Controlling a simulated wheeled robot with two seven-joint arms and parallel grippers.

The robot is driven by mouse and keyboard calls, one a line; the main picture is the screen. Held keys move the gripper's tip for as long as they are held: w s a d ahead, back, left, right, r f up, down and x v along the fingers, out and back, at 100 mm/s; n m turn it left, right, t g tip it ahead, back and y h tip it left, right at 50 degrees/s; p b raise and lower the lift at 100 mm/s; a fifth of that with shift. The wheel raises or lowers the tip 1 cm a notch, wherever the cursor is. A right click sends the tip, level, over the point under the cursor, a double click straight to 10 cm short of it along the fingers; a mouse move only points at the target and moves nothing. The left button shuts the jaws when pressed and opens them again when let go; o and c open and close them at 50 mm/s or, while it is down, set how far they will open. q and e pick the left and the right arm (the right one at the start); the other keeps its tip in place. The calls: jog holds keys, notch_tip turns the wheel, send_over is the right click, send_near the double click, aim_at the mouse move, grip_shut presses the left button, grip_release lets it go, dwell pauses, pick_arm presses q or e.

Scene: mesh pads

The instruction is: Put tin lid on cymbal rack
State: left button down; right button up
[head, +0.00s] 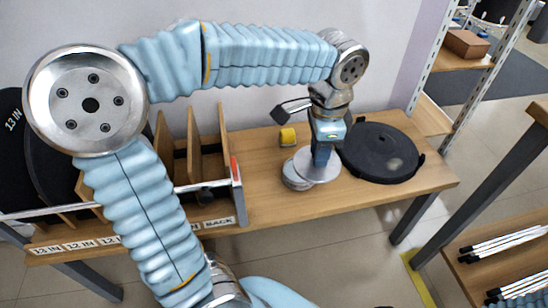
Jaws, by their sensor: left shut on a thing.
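My left gripper (321,168) points down over the wooden table and is shut on the tin lid (328,175), a flat silvery disc. The lid overlaps a short round metal tin (292,182) in the picture; I cannot tell whether they touch. The gripper's fingertips are largely hidden by its own body. The rack (238,190) stands to the left on the same table, with upright wooden dividers, a metal front rail and a red mark at its right end. My left arm hides part of the rack. My right gripper is not in view.
A black round case (381,150) lies right of the gripper. Large black discs (12,150) stand at the far left. The table (262,200) is clear between rack and tin. Shelves with sticks (500,242) stand at right.

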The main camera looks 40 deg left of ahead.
pick_arm(q)
jog(key=w+a+f+n+p, duration=0.1)
jog(key=w+a+n+p, duration=0.1)
jog(key=w+a+n, duration=0.3)
jog(key=w+a+f+n+p, duration=0.1)
jog(key=w+a+n+p, duration=0.15)
jog(key=a, duration=0.35)
jog(key=a+f+n, duration=0.3)
jog(key=a, duration=0.2)
jog(key=a+f+n+p, duration=0.1)
jog(key=a+f+n, duration=0.2)
jog(key=a, duration=0.2)
jog(key=a+f+n+p, duration=0.1)
jog(key=a+f+n, duration=0.2)
jog(key=a, duration=0.2)
jog(key=shift+w+f, duration=0.1)
jog(key=shift+f, duration=0.25)
notch_tip(320, 180, down, 4)
jog(key=shift+f, duration=0.1)
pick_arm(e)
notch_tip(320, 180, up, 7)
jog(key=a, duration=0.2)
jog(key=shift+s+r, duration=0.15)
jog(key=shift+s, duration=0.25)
pick_arm(q)
jog(key=shift+f, duration=0.1)
jog(key=c, duration=0.9)
grip_release()
